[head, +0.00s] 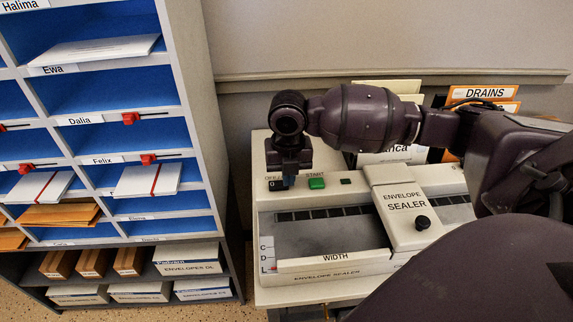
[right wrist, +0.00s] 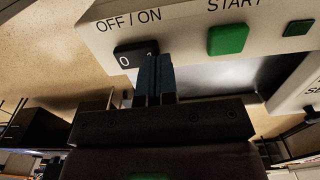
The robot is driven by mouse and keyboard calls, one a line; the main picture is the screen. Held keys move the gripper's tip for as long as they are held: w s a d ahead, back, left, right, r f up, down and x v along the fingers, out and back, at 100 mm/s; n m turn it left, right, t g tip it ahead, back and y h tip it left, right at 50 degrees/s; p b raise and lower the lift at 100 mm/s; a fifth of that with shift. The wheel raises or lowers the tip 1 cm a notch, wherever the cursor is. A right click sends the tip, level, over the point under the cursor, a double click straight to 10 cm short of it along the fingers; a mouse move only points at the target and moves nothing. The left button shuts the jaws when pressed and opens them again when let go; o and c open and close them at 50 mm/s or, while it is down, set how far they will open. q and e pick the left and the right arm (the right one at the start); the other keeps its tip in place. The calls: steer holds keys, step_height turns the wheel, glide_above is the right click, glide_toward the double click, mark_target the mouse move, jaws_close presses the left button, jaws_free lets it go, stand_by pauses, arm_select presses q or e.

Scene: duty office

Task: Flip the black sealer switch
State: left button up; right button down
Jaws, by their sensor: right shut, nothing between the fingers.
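The envelope sealer (head: 330,264) stands on a table in the head view. Its black off/on switch (right wrist: 124,58) shows in the right wrist view, with a 0 on its left part; its right part is hidden behind my fingers. In the head view the switch (head: 272,185) is partly covered by my gripper. My right gripper (right wrist: 153,62) is shut and empty, its fingertips at the right part of the switch; I cannot tell if they touch it. It also shows in the head view (head: 287,180). My left gripper is not in view.
A green start button (right wrist: 228,39) sits right of the switch, with a smaller green one (right wrist: 298,28) beyond. The sealer's sliding head (head: 405,228) with a black knob is further right. A blue-lined mail shelf (head: 188,110) stands left. Folders (head: 482,94) stand behind.

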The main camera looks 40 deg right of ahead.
steer(key=shift+f, duration=0.15)
stand_by(0.3)
steer(key=shift+f, duration=0.15)
steer(key=shift+r+p, duration=0.75)
steer(key=shift+r, duration=0.05)
stand_by(0.3)
